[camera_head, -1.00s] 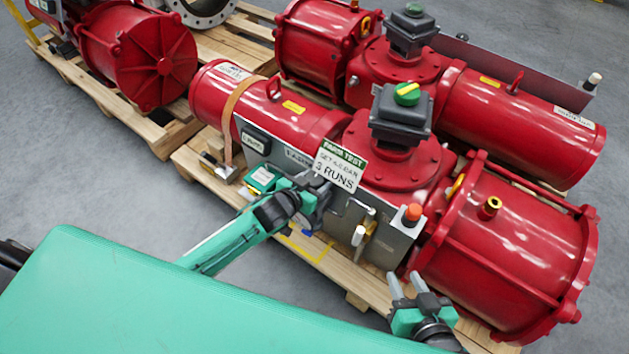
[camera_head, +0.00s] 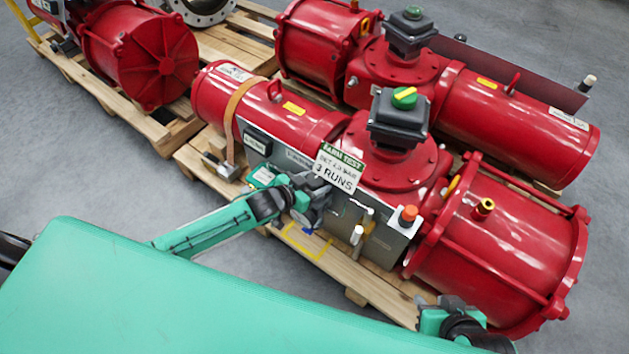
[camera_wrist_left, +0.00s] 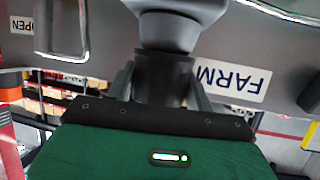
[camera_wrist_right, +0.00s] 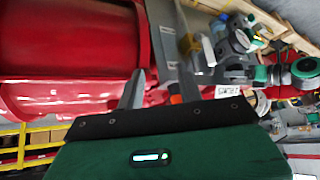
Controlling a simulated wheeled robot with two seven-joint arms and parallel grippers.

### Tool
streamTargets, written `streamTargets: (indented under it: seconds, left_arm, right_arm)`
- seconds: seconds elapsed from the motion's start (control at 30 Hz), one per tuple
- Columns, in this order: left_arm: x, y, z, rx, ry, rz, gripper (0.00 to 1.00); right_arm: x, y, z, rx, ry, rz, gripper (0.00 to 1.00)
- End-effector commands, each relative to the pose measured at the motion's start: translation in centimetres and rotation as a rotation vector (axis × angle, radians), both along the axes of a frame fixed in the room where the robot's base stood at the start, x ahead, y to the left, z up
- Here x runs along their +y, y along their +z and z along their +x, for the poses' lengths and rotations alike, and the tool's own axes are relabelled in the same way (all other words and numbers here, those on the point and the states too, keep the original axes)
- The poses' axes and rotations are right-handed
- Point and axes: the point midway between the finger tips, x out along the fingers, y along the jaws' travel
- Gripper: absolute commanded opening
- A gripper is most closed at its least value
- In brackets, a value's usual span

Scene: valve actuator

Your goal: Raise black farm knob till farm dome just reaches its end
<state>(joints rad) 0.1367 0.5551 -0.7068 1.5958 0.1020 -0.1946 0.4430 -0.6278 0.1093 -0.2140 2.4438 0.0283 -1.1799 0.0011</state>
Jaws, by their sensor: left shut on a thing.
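The black farm knob (camera_wrist_left: 165,78) is between my left gripper's fingers (camera_wrist_left: 162,85) in the left wrist view, below a grey rounded body and beside the FARM label (camera_wrist_left: 232,78). My left gripper (camera_head: 314,207) is shut on it at the grey panel's front, partly below the sign. The farm dome (camera_head: 404,97), green with a yellow bar, sits on the dark box above the nearer red actuator. My right gripper (camera_head: 450,306) is low, near the pallet's front edge. In the right wrist view its fingers (camera_wrist_right: 160,90) are apart with nothing held between them.
The FARM TEST sign (camera_head: 338,168) reads 3 RUNS. An orange-red button (camera_head: 408,214) and small handles stand at the panel's right. The large red cylinder (camera_head: 505,255) is close to my right gripper. A second actuator (camera_head: 520,125) lies behind. Floor is open at far right.

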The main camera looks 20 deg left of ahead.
Motion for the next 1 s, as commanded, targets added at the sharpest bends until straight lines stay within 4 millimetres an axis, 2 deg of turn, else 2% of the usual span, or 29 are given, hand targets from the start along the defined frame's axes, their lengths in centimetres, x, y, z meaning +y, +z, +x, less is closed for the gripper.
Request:
streamTargets:
  seconds: [0.17,0.2,0.3,0.67,0.77,1.0]
  left_arm:
    - [-0.2,0.1,0.0,-0.001,-0.001,-0.004,0.3]
    - [-0.2,0.1,0.0,-0.001,-0.001,-0.004,0.57]
    - [-0.1,0.1,0.0,-0.001,0.0,-0.003,0.75]
    - [0.2,0.2,-0.3,0.0,0.001,0.0,0.75]
    - [0.7,0.6,-1.1,0.001,0.001,0.0,0.75]
    - [2.7,2.3,-4.7,0.001,0.0,0.0,0.75]
  right_arm:
    - [0.0,0.0,0.0,-0.001,0.0,0.0,0.36]
    - [0.0,0.0,0.0,-0.001,0.0,0.0,0.36]
    - [0.0,0.0,0.0,-0.002,0.0,0.0,0.36]
    - [0.0,0.1,0.0,0.001,-0.001,0.0,0.36]
    - [-0.4,0.2,-0.4,0.029,-0.004,-0.013,0.36]
    - [-2.2,0.9,-1.6,0.131,-0.03,-0.059,0.36]
